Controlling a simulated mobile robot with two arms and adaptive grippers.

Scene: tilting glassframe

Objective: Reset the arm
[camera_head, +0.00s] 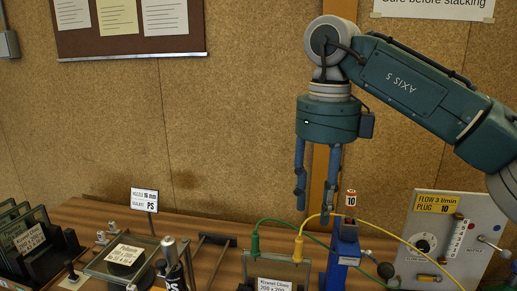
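My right arm (405,82) comes in from the upper right and is teal with a grey joint. My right gripper (314,208) hangs pointing down in front of the wall, above the bench. Its two blue-grey fingers are apart with nothing visible between them. The fingertips are close above a yellow cable and beside a blue block (343,252) with a red-and-white "10" tag (351,198). I cannot tell whether they touch anything. My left gripper is not in view.
A glass pane labelled "Kronet Clinic" (278,287) has green (255,243) and yellow (298,248) connectors. A flow panel (450,240) stands right. A glass assembly (122,264), a black-and-silver tool (172,268) and a black rack (55,258) stand left. Wall space left of my gripper is clear.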

